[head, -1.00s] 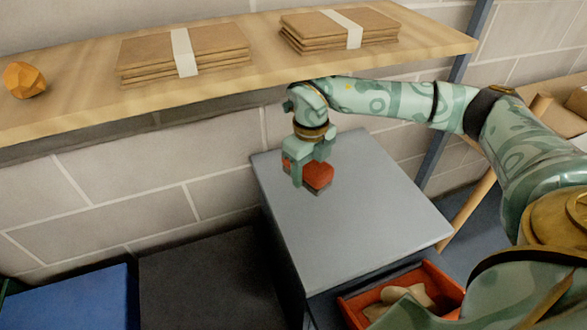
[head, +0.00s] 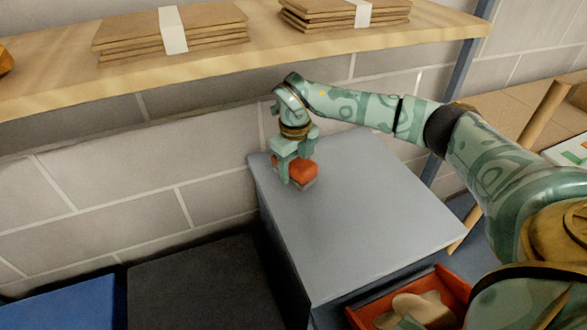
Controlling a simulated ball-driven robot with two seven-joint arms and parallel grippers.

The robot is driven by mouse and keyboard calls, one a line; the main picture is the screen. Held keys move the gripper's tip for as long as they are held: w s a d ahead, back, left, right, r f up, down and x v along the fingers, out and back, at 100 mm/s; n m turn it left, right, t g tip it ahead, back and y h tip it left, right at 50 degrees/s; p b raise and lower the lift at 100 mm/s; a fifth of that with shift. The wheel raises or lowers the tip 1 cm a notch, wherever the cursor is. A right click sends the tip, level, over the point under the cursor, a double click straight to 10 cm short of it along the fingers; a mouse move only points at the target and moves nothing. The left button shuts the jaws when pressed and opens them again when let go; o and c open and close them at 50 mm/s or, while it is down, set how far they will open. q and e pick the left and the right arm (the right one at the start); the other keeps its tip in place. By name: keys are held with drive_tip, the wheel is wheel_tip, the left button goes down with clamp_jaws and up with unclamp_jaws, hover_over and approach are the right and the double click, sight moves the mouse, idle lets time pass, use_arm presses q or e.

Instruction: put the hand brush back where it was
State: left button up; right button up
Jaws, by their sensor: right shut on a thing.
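The hand brush (head: 302,169) has a red-orange top and a greyish lower part. My right gripper (head: 291,172) points down and is shut on it, with its fingers hiding part of the brush. The brush is at the far left part of the grey cabinet top (head: 365,215). I cannot tell whether its underside touches the surface or hangs just above it. My left gripper is not in view.
A wooden shelf (head: 240,59) with stacks of cardboard (head: 215,27) overhangs behind my right gripper. A red-orange bin (head: 375,307) with pale things in it is at the cabinet's front. The rest of the cabinet top is clear. A blue surface (head: 70,305) is lower left.

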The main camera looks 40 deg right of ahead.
drive_tip(key=o, duration=0.9)
drive_tip(key=shift+o, duration=0.2)
wheel_tip(320, 180, up, 8)
drive_tip(key=p, duration=0.2)
drive_tip(key=shift+f+p, duration=0.1)
drive_tip(key=shift+p, duration=0.2)
